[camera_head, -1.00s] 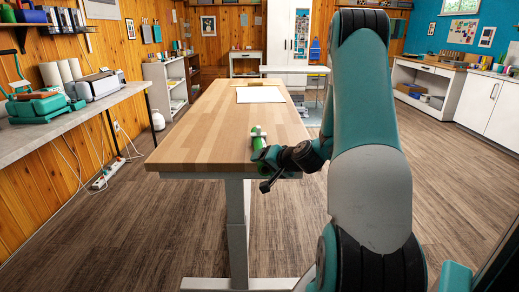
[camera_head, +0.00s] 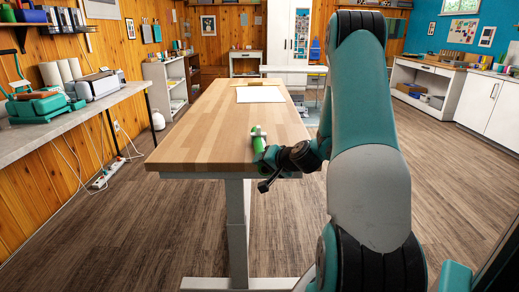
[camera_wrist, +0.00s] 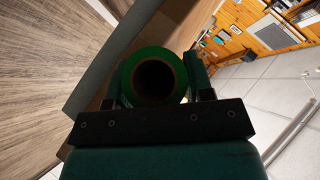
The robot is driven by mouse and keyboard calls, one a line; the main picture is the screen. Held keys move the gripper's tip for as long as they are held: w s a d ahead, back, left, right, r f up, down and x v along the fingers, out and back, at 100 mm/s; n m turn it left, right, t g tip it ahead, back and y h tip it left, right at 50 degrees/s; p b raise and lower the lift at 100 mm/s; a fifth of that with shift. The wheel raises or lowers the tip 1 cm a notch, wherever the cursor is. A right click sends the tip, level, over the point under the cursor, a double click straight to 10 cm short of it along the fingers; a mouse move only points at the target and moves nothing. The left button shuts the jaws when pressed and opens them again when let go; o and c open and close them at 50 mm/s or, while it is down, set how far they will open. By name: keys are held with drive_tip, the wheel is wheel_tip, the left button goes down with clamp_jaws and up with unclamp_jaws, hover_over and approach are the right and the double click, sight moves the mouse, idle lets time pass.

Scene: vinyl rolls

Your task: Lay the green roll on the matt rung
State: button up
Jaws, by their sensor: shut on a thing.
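The green roll (camera_head: 258,142) is at the near right part of the wooden table in the head view. In the wrist view its round end, with a dark hollow core and green rim (camera_wrist: 126,78), faces the camera. My gripper (camera_head: 260,155) is shut on it; in the wrist view the fingers (camera_wrist: 155,92) stand on either side of the roll. A small pale part shows by the roll's top in the head view. I cannot tell whether the roll touches the table. I cannot make out a matt rung in either view.
The wooden table (camera_head: 215,135) is mostly bare, with a pale sheet or board (camera_head: 260,94) at its far end. A grey bench (camera_head: 85,113) on the left holds a green machine (camera_head: 42,105) and white rolls (camera_head: 60,73). Open floor lies right of my arm.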

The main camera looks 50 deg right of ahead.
drive_tip(key=shift+r, duration=0.1)
drive_tip(key=shift+r+p, duration=3.5)
drive_tip(key=shift+r, duration=0.95)
drive_tip(key=shift+a, duration=0.1)
